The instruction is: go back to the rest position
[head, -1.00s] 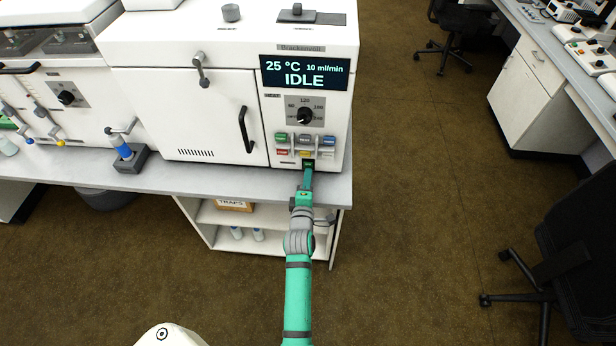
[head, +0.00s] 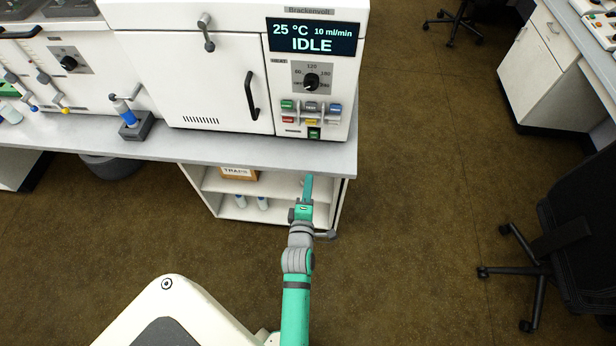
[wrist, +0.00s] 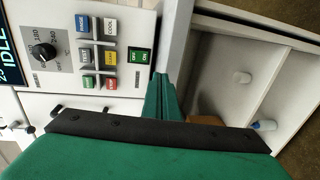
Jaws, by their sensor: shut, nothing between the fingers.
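My gripper (head: 308,188) is shut and empty. In the head view it points forward in front of the open shelf, below the bench edge and clear of the instrument. In the wrist view my gripper's closed fingers (wrist: 161,97) point toward the instrument front, beside the shelf. The white instrument (head: 215,80) stands on the bench, its display (head: 312,37) reading 25 °C, 10 ml/min, IDLE. Its dial (head: 311,82), coloured buttons (head: 311,112) and a green switch (head: 314,133) are uncovered. The green switch also shows in the wrist view (wrist: 139,56).
The grey bench (head: 250,152) has its front edge just beyond my gripper. The shelf (head: 211,182) under it holds a box (head: 239,174) and small bottles. A black chair (head: 585,235) stands at the right. The floor (head: 420,200) between is clear.

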